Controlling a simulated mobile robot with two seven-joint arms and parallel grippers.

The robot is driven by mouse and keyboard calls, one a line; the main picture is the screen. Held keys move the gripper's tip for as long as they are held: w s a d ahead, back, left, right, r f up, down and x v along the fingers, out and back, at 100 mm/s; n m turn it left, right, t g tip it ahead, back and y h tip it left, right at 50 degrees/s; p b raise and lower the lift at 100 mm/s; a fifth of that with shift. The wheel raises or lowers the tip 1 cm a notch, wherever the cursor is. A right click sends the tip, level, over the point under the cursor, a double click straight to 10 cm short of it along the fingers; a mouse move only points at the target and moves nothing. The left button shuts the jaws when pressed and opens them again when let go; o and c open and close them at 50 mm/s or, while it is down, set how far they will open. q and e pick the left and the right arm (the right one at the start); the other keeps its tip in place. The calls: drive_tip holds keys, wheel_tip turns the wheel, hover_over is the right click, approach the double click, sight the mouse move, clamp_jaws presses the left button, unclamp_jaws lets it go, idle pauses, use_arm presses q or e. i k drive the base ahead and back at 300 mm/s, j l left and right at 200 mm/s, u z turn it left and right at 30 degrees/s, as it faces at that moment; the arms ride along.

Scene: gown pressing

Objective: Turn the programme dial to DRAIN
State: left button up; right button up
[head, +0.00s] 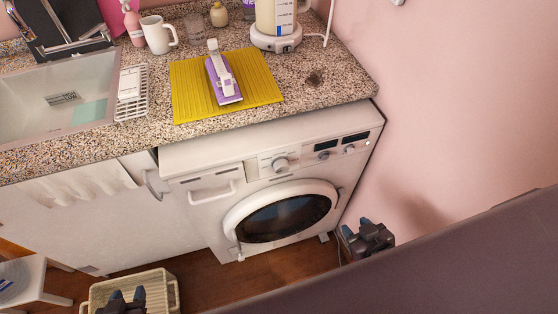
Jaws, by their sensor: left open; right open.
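The machine's round door (284,216) looks shut. My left gripper (127,294) is open and low at the bottom edge, in front of the laundry basket and well away from the dial. My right gripper (357,229) is open, to the right of the machine's door and lower than the dial. Neither gripper touches the dial.
A speckled counter (330,75) overhangs the machine, with a yellow mat (188,85) and a purple-and-white tool (222,78) on it. A cream basket (163,283) and white stool (30,275) stand on the floor. A large dark surface covers the lower right. The space before the dial looks clear.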

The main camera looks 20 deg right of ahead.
sight(281, 166)
drive_tip(key=j+z, duration=0.75)
drive_tip(key=j, duration=0.15)
drive_tip(key=k, duration=0.05)
